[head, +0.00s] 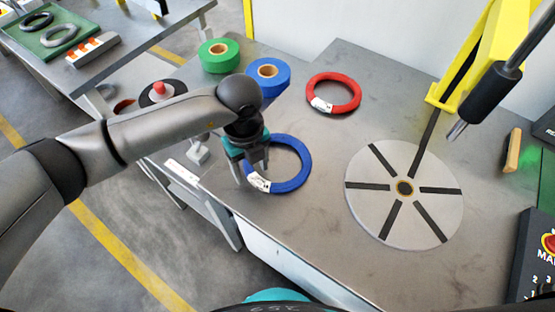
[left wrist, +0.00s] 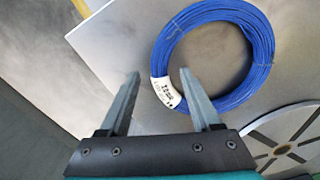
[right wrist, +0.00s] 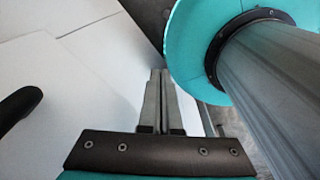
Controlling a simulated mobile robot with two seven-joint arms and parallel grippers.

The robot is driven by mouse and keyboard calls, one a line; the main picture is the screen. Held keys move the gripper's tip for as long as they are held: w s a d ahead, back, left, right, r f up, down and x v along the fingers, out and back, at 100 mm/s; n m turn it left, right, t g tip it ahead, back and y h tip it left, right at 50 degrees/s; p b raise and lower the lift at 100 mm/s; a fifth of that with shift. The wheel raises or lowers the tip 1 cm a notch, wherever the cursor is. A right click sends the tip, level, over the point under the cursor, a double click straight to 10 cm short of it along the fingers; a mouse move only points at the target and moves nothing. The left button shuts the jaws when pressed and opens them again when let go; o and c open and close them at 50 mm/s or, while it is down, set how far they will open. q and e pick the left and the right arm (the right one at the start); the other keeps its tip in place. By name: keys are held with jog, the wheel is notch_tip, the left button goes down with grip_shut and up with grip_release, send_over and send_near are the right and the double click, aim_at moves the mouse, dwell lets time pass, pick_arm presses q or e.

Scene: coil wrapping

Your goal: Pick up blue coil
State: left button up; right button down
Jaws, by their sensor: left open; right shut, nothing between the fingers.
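The blue coil (head: 303,160) lies flat on the grey table, left of the round plate, with a white label on its near-left side. My left gripper (head: 252,178) is open over that side. In the left wrist view, the blue coil (left wrist: 262,60) is at upper right. The left gripper's fingertips (left wrist: 159,74) appear on either side of its labelled band, one outside and one over the ring's opening. I cannot tell how far down they reach. My right gripper (right wrist: 160,76) is shut and empty in the right wrist view, away from the coil.
A red coil (head: 347,106) lies behind the blue one. Blue tape (head: 279,83) and green tape (head: 212,66) rolls stand at the table's back left. The slotted round plate (head: 366,205) is to the right, beside a yellow stand (head: 485,60). The table front is clear.

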pick_arm(q)
jog(key=shift+f, duration=0.5)
grip_shut()
jog(key=shift+r, duration=0.1)
dwell(1.0)
